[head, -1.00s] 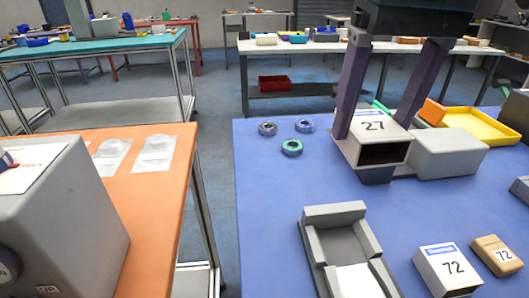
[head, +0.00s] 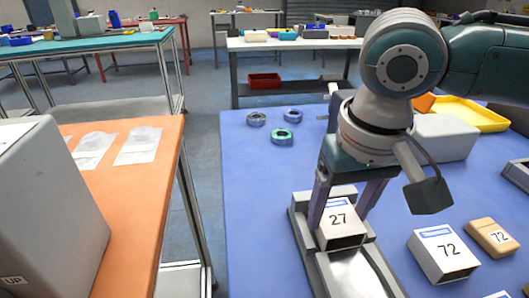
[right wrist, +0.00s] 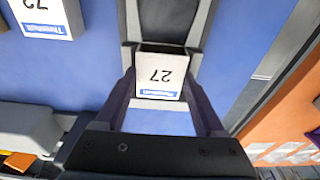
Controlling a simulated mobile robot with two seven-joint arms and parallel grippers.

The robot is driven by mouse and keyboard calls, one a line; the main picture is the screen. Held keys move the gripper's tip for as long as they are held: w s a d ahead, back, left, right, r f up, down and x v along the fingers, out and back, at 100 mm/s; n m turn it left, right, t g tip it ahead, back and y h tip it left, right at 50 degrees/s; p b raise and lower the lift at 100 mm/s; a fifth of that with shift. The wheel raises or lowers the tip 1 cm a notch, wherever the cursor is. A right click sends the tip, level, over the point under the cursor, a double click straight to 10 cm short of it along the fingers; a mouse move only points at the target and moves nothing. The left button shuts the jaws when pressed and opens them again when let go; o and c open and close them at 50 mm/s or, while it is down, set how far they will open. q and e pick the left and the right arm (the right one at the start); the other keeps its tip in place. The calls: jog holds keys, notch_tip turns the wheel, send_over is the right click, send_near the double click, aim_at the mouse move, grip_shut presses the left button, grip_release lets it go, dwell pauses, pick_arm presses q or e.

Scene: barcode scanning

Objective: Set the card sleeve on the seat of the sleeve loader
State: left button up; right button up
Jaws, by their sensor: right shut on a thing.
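The card sleeve (head: 341,234) is a pale box with an open end and a label reading 27. My right gripper (head: 338,217) is shut on its two sides. The sleeve is at the far end of the grey sleeve loader (head: 352,272), between its side walls. I cannot tell whether it touches the seat, which the sleeve and fingers hide. In the right wrist view the sleeve (right wrist: 160,76) is between both fingers, at the end of the loader's channel (right wrist: 165,22). My left gripper is not in view.
A white box labelled 72 (head: 443,256) and a tan box labelled 72 (head: 491,238) stand right of the loader. Several tape-like rings (head: 283,136) lie at the back left of the blue table. A yellow tray (head: 470,112) and grey block (head: 445,140) are behind my right arm.

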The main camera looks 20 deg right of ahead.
aim_at(342, 227)
jog(key=shift+f, duration=0.1)
jog(key=o, duration=1.3)
notch_tip(342, 227, up, 12)
jog(key=s+p, duration=0.2)
jog(key=p, duration=0.1)
jog(key=s+a+f+n+y, duration=0.1)
jog(key=s+a+f, duration=0.1)
jog(key=s+a, duration=0.1)
jog(key=s+a+f+n+t+y, duration=0.1)
jog(key=s+a+f+n, duration=0.1)
jog(key=f, duration=0.1)
jog(key=s+a+f+n+t, duration=0.1)
jog(key=s+a+f, duration=0.1)
jog(key=s+a, duration=0.1)
jog(key=shift+s+a+f+n+y, duration=0.3)
jog(key=shift+s+f+y, duration=0.05)
jog(key=shift+f+y, duration=0.05)
jog(key=shift+h, duration=0.9)
jog(key=s+d, duration=0.1)
jog(key=s+d+f, duration=0.1)
jog(key=s+d, duration=0.2)
jog(key=shift+s+d+f, duration=0.35)
jog(key=shift+s+d, duration=0.3)
jog(key=shift+d, duration=0.1)
